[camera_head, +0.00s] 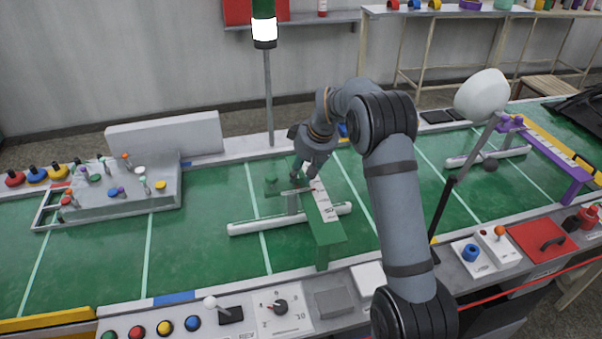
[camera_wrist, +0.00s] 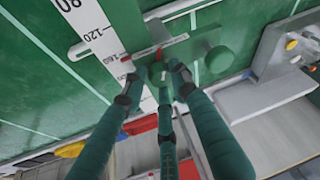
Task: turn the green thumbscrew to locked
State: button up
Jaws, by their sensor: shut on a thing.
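My gripper (camera_wrist: 160,82) has several dark green fingers, shut around the small green thumbscrew (camera_wrist: 157,70) in the wrist view. The fingers hide part of it, and I cannot tell its exact turn. The thumbscrew sits on a green slider (camera_wrist: 185,48) that crosses a white scale (camera_wrist: 97,32) with black numbers and red marks. In the head view my gripper (camera_head: 301,172) is at the green stand's rail (camera_head: 327,233), over the scale (camera_head: 324,203); the thumbscrew is hidden there.
A round green knob (camera_wrist: 217,60) stands on the slider's side arm. A grey block with coloured knobs (camera_head: 120,190) is at the left. A purple stand (camera_head: 555,165) is at the right. Switches and buttons (camera_head: 165,325) line the front edge. Green table is free left of the stand.

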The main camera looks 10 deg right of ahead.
jog(key=m+b, duration=0.1)
jog(key=m+h+b, duration=0.1)
jog(key=m, duration=0.1)
jog(key=shift+a+t+b, duration=0.3)
jog(key=shift+a+b, duration=0.05)
jog(key=shift+a, duration=0.05)
jog(key=shift+a+r+m+h+b, duration=0.1)
jog(key=shift+m+h+b, duration=0.45)
jog(key=shift+m, duration=0.6)
jog(key=shift+a+r+m+h+b, duration=0.1)
jog(key=shift+m+h+b, duration=0.4)
jog(key=shift+m, duration=0.65)
jog(key=shift+w, duration=0.1)
jog(key=o, duration=1)
jog(key=shift+o, duration=0.5)
jog(key=shift+d+f, duration=0.15)
jog(key=v, duration=1.2)
